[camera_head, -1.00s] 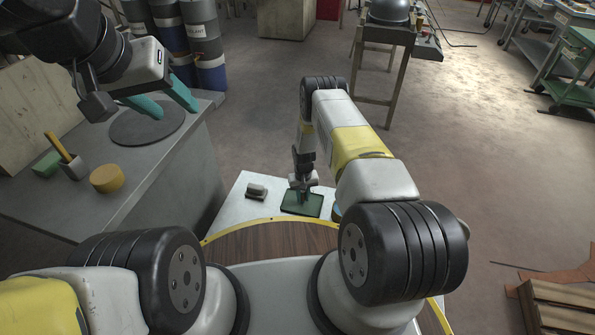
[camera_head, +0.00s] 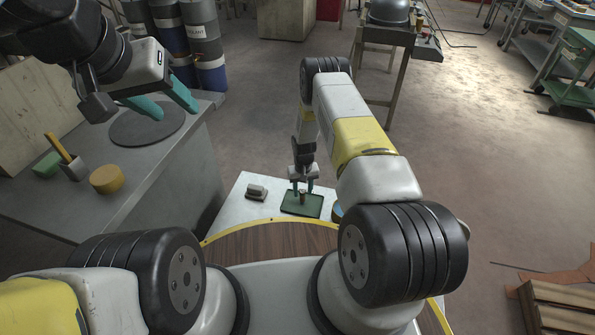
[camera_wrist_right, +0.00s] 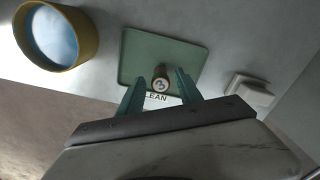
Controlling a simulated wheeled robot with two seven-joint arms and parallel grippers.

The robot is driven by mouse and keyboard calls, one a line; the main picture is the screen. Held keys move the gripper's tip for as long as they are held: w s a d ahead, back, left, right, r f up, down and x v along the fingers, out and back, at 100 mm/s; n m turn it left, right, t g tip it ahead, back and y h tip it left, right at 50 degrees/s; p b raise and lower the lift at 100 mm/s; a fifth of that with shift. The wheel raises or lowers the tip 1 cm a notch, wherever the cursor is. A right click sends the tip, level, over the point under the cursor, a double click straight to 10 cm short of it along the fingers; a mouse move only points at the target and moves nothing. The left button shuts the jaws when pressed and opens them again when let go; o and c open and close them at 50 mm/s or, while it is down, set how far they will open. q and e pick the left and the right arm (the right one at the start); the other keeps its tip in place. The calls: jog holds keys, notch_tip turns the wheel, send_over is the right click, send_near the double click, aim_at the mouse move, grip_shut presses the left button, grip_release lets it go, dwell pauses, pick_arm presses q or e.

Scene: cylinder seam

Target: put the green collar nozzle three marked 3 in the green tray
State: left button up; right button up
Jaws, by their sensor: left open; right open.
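The nozzle (camera_wrist_right: 160,78), brownish with a pale end marked 3, stands on the green tray (camera_wrist_right: 135,45) near its label edge. Its collar colour is not clear. The nozzle also shows small and upright on the tray in the head view (camera_head: 302,197); the tray is there too (camera_head: 290,209). My right gripper (camera_wrist_right: 160,78) is open, its teal fingers apart on either side of the nozzle, with no visible contact. In the head view it is above the tray (camera_head: 302,186). My left gripper (camera_head: 167,98) is open and empty above the grey bench at left.
A yellow-rimmed round container with a blue inside (camera_wrist_right: 55,35) stands beside the tray. A pale block (camera_wrist_right: 250,92) lies on its other side. The grey bench (camera_head: 150,190) carries a dark disc (camera_head: 147,125), a yellow cylinder (camera_head: 107,179) and a small holder (camera_head: 75,168).

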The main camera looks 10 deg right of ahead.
notch_tip(320, 180, up, 7)
jog(key=shift+r, duration=0.1)
jog(key=s+d+r+t+y, duration=0.1)
jog(key=s+r, duration=0.1)
jog(key=r, duration=1.7)
jog(key=s+r+t, duration=0.2)
jog(key=r, duration=1.6)
jog(key=s+r+t, duration=0.1)
jog(key=s+r, duration=0.4)
jog(key=s, duration=0.3)
jog(key=s+r+t, duration=0.1)
jog(key=s+r, duration=0.5)
jog(key=s, duration=0.3)
jog(key=s+r+t+y, duration=0.1)
jog(key=s+r, duration=0.5)
jog(key=s, duration=0.3)
jog(key=shift+s+d, duration=0.25)
